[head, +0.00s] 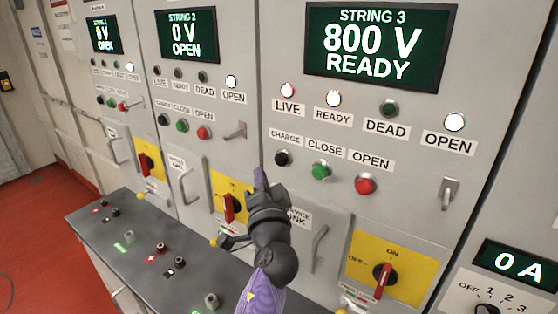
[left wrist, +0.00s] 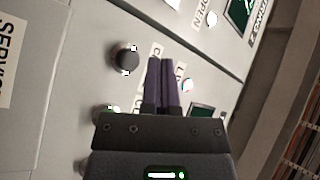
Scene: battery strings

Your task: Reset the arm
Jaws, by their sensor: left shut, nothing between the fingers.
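My left gripper (head: 260,178) is in front of the String 3 cabinet, its purple fingers pointing up, below and left of the black CHARGE button (head: 282,158). In the left wrist view the fingers (left wrist: 162,80) are together with nothing between them. A black button (left wrist: 125,58) shows beside them there, apart from them in the picture. The String 3 screen (head: 380,47) reads 800 V READY. The green CLOSE button (head: 320,171) and red OPEN button (head: 365,185) are to the right. My right gripper is not in view.
A yellow plate with a red rotary handle (head: 384,276) is at lower right. String 2's screen (head: 187,35) reads 0 V OPEN. A grey bench top (head: 140,235) with terminals runs below the cabinets. Door handles (head: 319,248) stick out near my arm.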

